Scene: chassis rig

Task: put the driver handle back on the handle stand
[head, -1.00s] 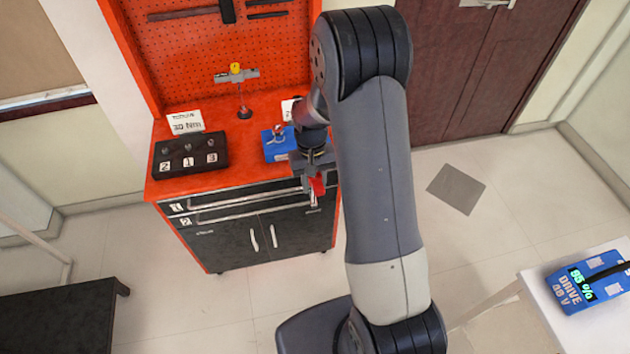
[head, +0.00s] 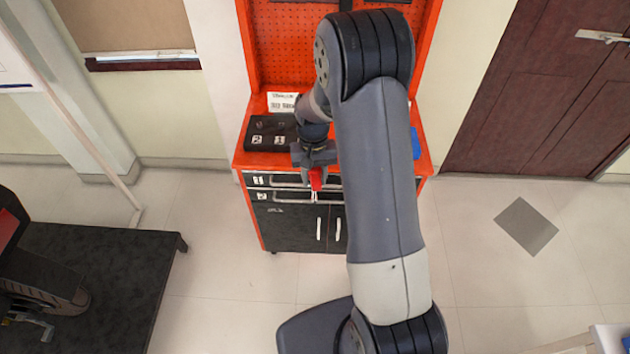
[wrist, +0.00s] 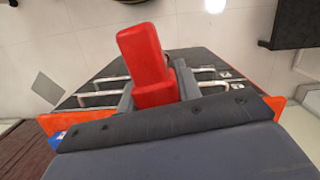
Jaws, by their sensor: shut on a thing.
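My gripper (head: 316,166) is shut on the red driver handle (head: 317,180), in front of the orange workbench's drawers in the head view. In the wrist view the red handle (wrist: 142,55) sticks out between the fingers of my gripper (wrist: 156,92), tilted a little. I cannot make out the handle stand in the head view; my arm hides the middle of the bench top. Whatever the red handle carries at its far end is too small to tell.
On the orange bench (head: 244,158) stand a black block (head: 262,146) with number labels and a white card (head: 281,101). A blue object (head: 415,143) shows right of my arm. A black platform (head: 110,265) with a machine is at left. The floor between is clear.

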